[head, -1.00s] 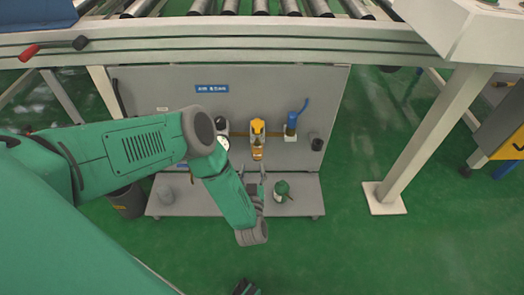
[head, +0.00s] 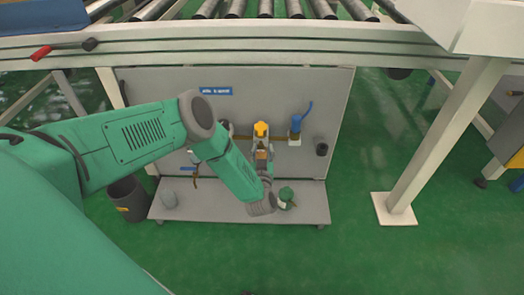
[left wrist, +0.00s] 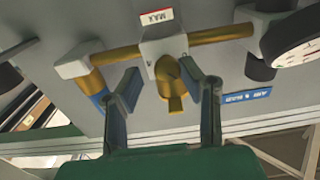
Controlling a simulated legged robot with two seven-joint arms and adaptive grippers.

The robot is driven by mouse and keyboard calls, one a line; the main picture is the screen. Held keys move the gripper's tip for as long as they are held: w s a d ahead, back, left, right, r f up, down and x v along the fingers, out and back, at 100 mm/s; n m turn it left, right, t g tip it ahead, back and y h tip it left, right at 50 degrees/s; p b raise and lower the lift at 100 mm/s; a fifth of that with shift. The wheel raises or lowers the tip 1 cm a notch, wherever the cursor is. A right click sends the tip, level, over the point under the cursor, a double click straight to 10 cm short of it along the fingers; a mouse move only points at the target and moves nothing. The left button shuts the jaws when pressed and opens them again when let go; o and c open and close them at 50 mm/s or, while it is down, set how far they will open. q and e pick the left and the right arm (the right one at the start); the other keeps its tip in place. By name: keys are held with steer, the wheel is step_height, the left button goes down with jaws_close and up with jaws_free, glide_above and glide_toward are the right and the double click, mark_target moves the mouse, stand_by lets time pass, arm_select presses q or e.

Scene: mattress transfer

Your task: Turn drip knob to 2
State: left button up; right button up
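A yellow-topped fitting (head: 261,129) is mounted on the grey panel, with a blue-topped fitting (head: 296,124) to its right. My left gripper (head: 262,152) is at the lower part of the yellow fitting. In the left wrist view, a yellow knob (left wrist: 172,85) hangs from a pale block (left wrist: 163,46) with a MAX label. The two fingers of my left gripper (left wrist: 163,82) are spread on either side of the knob, with a gap visible; contact is unclear. No drip numbers are readable, so I cannot tell which part is the drip knob. My right gripper is not recognisable.
Brass pipe (left wrist: 222,34) joins the fittings, with a round gauge (left wrist: 293,40) beside them. A green-topped container (head: 286,196) stands on the low shelf (head: 235,212). A dark bin (head: 127,199) is at left, a roller conveyor frame (head: 300,50) above.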

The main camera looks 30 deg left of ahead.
arm_select(q)
jaws_close()
steer(key=shift+a+f, duration=0.3)
steer(key=shift+a, duration=0.25)
steer(key=shift+d+r, duration=0.1)
steer(key=shift+d, duration=0.2)
steer(key=shift+a+m+p, duration=0.1)
steer(key=shift+m+p, duration=0.2)
steer(key=shift+m, duration=0.5)
steer(key=m, duration=0.3)
steer(key=shift+m, duration=2)
arm_select(e)
steer(key=shift+a+r, duration=0.3)
steer(key=shift+r, duration=0.3)
arm_select(q)
steer(key=o, duration=0.5)
jaws_free()
arm_select(e)
steer(key=shift+d, duration=0.1)
